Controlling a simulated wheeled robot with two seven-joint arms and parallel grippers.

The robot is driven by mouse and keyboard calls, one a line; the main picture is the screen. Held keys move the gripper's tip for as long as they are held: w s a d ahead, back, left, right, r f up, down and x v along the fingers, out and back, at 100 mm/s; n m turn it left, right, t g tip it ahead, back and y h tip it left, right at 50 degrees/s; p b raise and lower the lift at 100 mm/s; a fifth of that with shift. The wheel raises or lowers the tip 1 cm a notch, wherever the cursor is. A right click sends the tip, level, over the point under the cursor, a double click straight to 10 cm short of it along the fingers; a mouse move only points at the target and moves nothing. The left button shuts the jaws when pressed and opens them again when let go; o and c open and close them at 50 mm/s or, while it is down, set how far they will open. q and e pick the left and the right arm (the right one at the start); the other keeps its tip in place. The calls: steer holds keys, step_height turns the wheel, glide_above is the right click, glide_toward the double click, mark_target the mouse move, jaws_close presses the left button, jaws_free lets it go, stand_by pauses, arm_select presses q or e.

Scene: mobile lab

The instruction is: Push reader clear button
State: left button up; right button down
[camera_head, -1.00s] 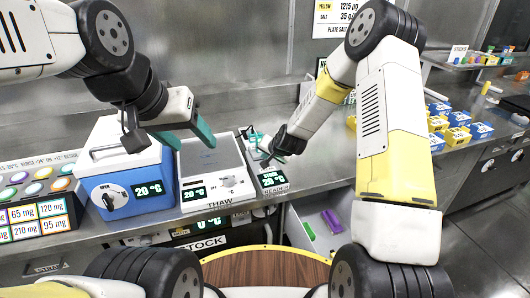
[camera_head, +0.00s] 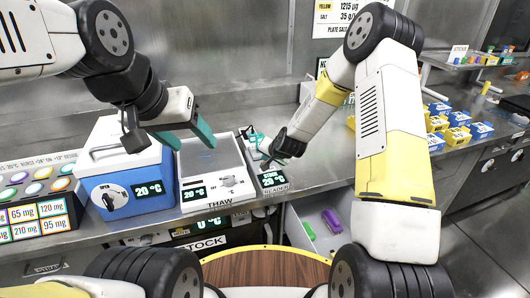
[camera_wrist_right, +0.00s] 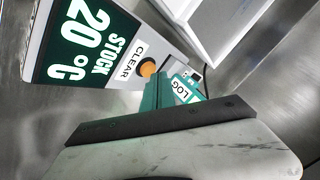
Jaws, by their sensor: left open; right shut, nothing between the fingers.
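The reader (camera_head: 272,180) is a small white box with a dark display, on the counter edge right of the thaw plate. In the right wrist view its display (camera_wrist_right: 88,42) reads "STOCK 20 °C". An orange round button (camera_wrist_right: 148,68) sits beside the "CLEAR" label. My right gripper (camera_head: 268,164) is shut and empty, just above the reader. In the wrist view its teal fingertips (camera_wrist_right: 156,88) are right at the orange button; I cannot tell whether they touch it. A teal piece labelled "LOG" (camera_wrist_right: 184,88) lies beside the fingertips. My left gripper (camera_head: 187,137) is open and empty above the thaw plate.
The thaw plate (camera_head: 229,199) and a blue-and-white box (camera_head: 130,190) with a dial stand left of the reader. An open drawer (camera_head: 300,236) below holds green and purple items. Blue-and-yellow boxes (camera_head: 455,136) stand at right.

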steer(key=shift+f, duration=0.5)
stand_by(0.3)
steer(key=shift+r, duration=0.95)
steer(key=shift+r, duration=2.5)
steer(key=shift+r, duration=0.1)
